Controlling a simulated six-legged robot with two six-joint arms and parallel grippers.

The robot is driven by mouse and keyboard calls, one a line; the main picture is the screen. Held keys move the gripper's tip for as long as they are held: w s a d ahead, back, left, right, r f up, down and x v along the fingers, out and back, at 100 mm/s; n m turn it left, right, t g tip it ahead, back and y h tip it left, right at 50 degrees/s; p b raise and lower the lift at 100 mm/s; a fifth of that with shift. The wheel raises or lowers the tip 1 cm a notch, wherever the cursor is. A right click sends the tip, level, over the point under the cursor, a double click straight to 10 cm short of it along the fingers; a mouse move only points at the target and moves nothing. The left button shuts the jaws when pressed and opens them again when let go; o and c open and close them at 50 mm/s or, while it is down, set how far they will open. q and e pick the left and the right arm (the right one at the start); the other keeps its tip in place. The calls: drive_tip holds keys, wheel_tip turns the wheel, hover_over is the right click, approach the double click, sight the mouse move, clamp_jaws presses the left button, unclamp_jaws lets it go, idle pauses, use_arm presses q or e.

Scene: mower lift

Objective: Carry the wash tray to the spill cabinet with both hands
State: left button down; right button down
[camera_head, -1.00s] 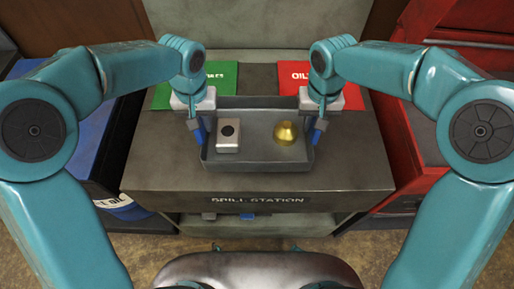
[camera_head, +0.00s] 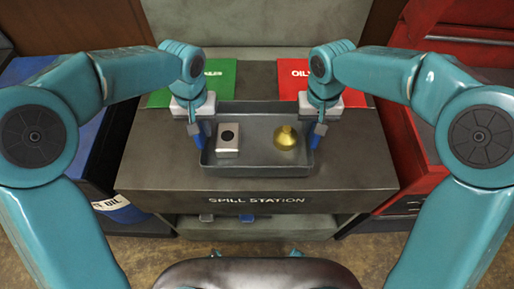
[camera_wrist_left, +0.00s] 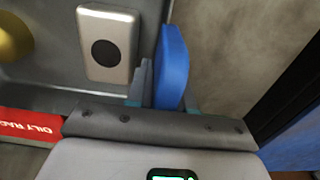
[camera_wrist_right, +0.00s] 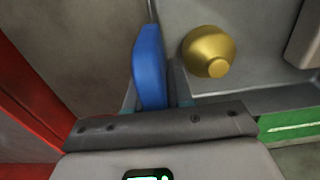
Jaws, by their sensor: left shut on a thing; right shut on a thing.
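The grey wash tray (camera_head: 258,167) is in the middle of the head view, over the top of the spill station cabinet (camera_head: 160,178). I cannot tell whether it touches that top. It holds a silver box with a dark round spot (camera_head: 228,146) on the left and a brass, rounded part (camera_head: 285,138) on the right. My left gripper (camera_head: 198,130) is shut on the tray's left blue handle (camera_wrist_left: 173,65). My right gripper (camera_head: 317,130) is shut on the right blue handle (camera_wrist_right: 149,65). The tray looks level.
A green mat (camera_head: 222,82) and a red mat (camera_head: 290,80) lie behind the tray. A red cabinet (camera_head: 410,150) stands at right, and a blue container (camera_head: 100,150) with a drum stands at left. A lower shelf (camera_head: 290,228) holds small items.

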use_arm(q)
drive_tip(key=shift+f+b, duration=0.6)
drive_tip(key=shift+f, duration=0.15)
use_arm(e)
drive_tip(key=shift+f, duration=0.75)
use_arm(q)
drive_tip(key=c, duration=1)
unclamp_jaws()
use_arm(e)
drive_tip(key=c, duration=1)
unclamp_jaws()
use_arm(q)
wheel_tip(320, 180, up, 12)
drive_tip(key=shift+f, duration=0.1)
use_arm(e)
drive_tip(key=shift+r, duration=0.35)
wheel_tip(320, 180, up, 11)
drive_tip(key=shift+r, duration=0.2)
use_arm(q)
drive_tip(key=shift+s, duration=0.1)
